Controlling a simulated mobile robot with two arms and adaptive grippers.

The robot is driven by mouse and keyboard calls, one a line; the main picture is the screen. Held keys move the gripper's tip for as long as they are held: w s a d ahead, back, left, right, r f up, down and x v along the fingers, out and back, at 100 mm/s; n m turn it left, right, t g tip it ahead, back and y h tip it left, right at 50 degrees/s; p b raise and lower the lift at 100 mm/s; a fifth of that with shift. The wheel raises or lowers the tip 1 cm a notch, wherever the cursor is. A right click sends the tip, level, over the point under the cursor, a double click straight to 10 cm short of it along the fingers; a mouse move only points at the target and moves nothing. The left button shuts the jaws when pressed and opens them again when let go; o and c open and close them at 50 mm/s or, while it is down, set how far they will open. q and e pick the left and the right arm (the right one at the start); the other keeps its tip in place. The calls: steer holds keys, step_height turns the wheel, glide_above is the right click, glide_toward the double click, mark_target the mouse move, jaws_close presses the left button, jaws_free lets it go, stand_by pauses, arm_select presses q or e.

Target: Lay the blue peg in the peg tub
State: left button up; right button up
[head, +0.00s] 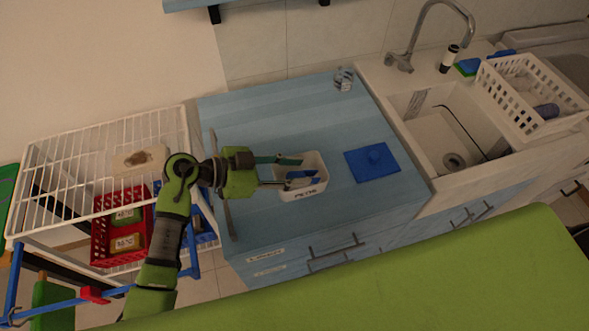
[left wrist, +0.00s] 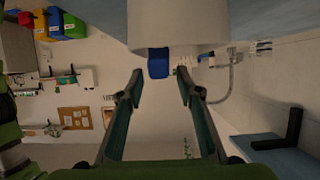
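The peg tub (head: 313,189) is a white, open box with lettering on its front, standing on the blue counter. In the left wrist view, the blue peg (left wrist: 158,63) juts past the rim of the tub (left wrist: 178,25). My left gripper (head: 296,172) reaches in from the left with its fingers at the tub's mouth. Its two fingers are apart in the left wrist view (left wrist: 158,95), with no contact on the peg visible. My right gripper is not in view.
A blue mat (head: 361,174) lies right of the tub, and a small patterned jar (head: 344,79) stands at the back. A sink (head: 436,138) is to the right. A wire rack (head: 80,152) with a red crate (head: 98,238) is left. The counter's back is mostly clear.

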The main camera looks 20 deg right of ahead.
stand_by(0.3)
arm_select(q)
steer(key=shift+a, duration=0.25)
steer(key=v, duration=1.1)
steer(key=shift+a+r, duration=0.2)
steer(key=shift+a, duration=0.05)
steer(key=shift+s, duration=0.1)
